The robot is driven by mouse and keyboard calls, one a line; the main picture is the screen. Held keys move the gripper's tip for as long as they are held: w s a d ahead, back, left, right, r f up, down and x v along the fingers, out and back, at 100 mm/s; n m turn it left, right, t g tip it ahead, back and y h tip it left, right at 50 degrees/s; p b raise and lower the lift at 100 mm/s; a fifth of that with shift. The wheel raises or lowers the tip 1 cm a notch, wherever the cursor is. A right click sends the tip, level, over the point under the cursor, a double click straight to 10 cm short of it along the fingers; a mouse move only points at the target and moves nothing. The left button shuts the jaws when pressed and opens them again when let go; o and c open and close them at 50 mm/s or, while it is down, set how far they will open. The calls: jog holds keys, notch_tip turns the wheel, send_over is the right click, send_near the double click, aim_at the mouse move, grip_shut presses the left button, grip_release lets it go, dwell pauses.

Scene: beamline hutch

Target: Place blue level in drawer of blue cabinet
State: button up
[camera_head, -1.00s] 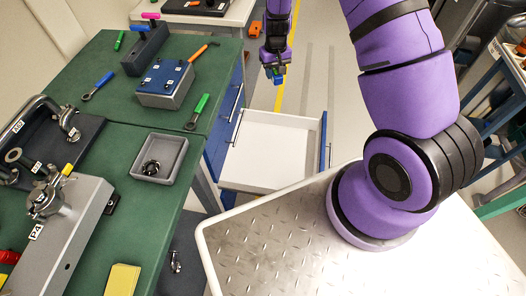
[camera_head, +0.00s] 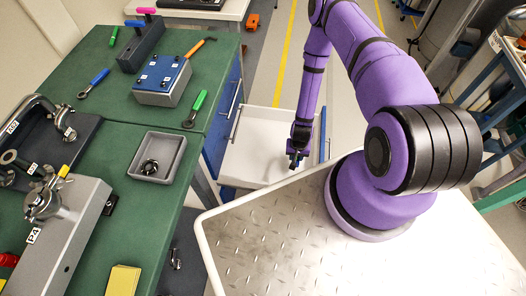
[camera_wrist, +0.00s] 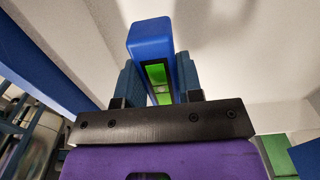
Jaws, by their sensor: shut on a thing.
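The blue level (camera_wrist: 151,38) shows in the wrist view as a blue bar with a green window, held between my fingers. My gripper (camera_head: 296,161) is shut on it; in the wrist view the fingers (camera_wrist: 160,82) press on both its sides. In the head view my gripper is over the open white drawer (camera_head: 253,141) of the blue cabinet (camera_head: 216,148), near the drawer's right front part. The level is barely visible there. The drawer's white floor lies behind the level in the wrist view (camera_wrist: 235,50). I cannot tell how high the level is above it.
The green workbench (camera_head: 110,118) stands left of the drawer, with a grey tray (camera_head: 140,172), a blue-topped box (camera_head: 163,80), a green-handled tool (camera_head: 197,103) and a metal clamp fixture. The drawer looks empty. My metal-plated base top lies in front of the drawer.

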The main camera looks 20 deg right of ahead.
jog(key=shift+s+a+f+m, duration=0.15)
jog(key=shift+s+a+f, duration=0.05)
jog(key=shift+s+f, duration=0.3)
jog(key=shift+s+a+f+m, duration=0.15)
jog(key=shift+s+a+f, duration=0.05)
jog(key=shift+s+f, duration=0.3)
jog(key=shift+w+f, duration=0.1)
jog(key=w+d, duration=0.2)
jog(key=w, duration=0.2)
jog(key=w+d+f, duration=0.1)
jog(key=w+d, duration=0.1)
jog(key=w, duration=0.3)
jog(key=w+d, duration=0.3)
jog(key=w, duration=0.1)
jog(key=shift+w+f, duration=0.2)
jog(key=shift+w, duration=0.1)
jog(key=shift+d+f, duration=0.1)
jog(key=shift+f, duration=1.65)
jog(key=shift+f, duration=0.1)
jog(key=o, duration=1)
